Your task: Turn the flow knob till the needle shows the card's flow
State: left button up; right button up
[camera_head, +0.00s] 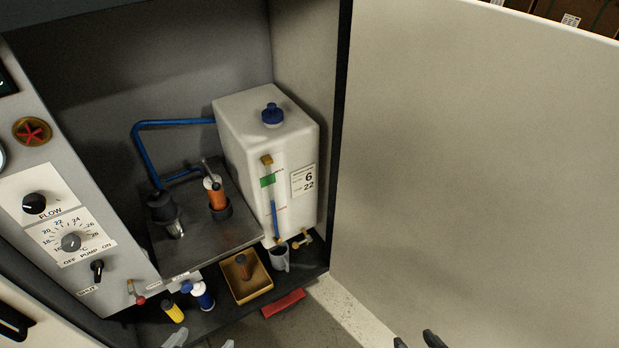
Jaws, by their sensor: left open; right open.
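The black flow knob (35,203) sits above the word FLOW on a white plate of the sloping panel at the left. A round white gauge (2,157) is cut off by the left edge, and its needle is not in view. The card (303,181) on the front of the white tank (240,150) shows a 6 and a 22; its small print is too small to read. My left gripper (203,342) is open and empty at the bottom edge, well away from the knob. My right gripper (418,341) is open and empty at the bottom, farther right.
Below the flow knob are a grey temperature dial (71,241) and a black pump switch (97,268). A red-handled valve (137,293), bottles and a yellow tray (248,290) stand low in front. The open door (470,170) fills the right side.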

aim_at(34, 203)
jog(key=u, duration=1.15)
